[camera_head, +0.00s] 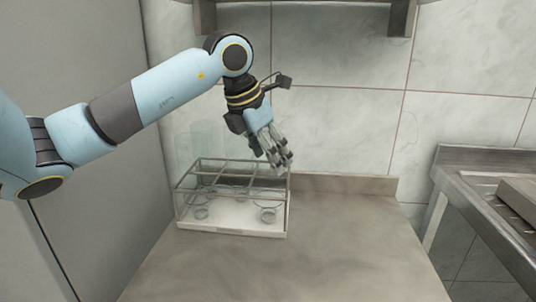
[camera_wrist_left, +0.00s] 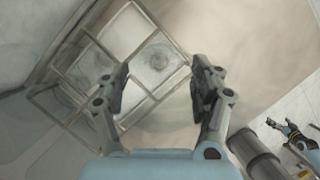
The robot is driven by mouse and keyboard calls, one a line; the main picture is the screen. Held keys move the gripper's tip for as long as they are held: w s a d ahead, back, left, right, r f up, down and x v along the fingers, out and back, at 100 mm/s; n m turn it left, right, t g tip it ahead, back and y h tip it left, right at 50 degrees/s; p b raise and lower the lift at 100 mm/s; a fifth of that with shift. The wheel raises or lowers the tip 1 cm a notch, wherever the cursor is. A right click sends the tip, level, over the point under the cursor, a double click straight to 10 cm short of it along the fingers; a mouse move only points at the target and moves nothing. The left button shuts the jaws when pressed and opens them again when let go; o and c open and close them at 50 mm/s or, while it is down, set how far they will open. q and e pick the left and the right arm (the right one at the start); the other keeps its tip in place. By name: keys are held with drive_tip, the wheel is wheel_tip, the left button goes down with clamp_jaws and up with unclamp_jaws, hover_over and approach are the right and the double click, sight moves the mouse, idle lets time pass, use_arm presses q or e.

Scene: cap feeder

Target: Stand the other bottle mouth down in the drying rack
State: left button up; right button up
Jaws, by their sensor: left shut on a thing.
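The drying rack (camera_head: 232,232) is a grey wire frame divided into cells over a white base, on the counter in the head view. It also shows in the wrist view (camera_wrist_left: 82,72). My left gripper (camera_head: 284,165) is above the rack's right end, fingers pointing down. In the wrist view its two fingers (camera_wrist_left: 160,86) stand apart, shut on a clear bottle that is very hard to see. Faint round glass outlines show at the rack's right (camera_head: 268,214) and left (camera_head: 201,213). A faint clear bottle (camera_head: 207,140) rises at the back left. I cannot tell which way the held bottle's mouth points.
The counter (camera_head: 330,245) is clear to the right of and in front of the rack. A tiled wall is close behind, and a grey panel (camera_head: 90,120) stands at the left. A metal sink unit (camera_head: 490,190) is at the right. My right gripper (camera_wrist_left: 289,137) shows small in the wrist view.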

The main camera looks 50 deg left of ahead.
use_arm(q)
drive_tip(key=shift+f, duration=0.3)
drive_tip(key=o, duration=1.1)
wheel_tip(320, 180, up, 10)
drive_tip(key=shift+r, duration=0.1)
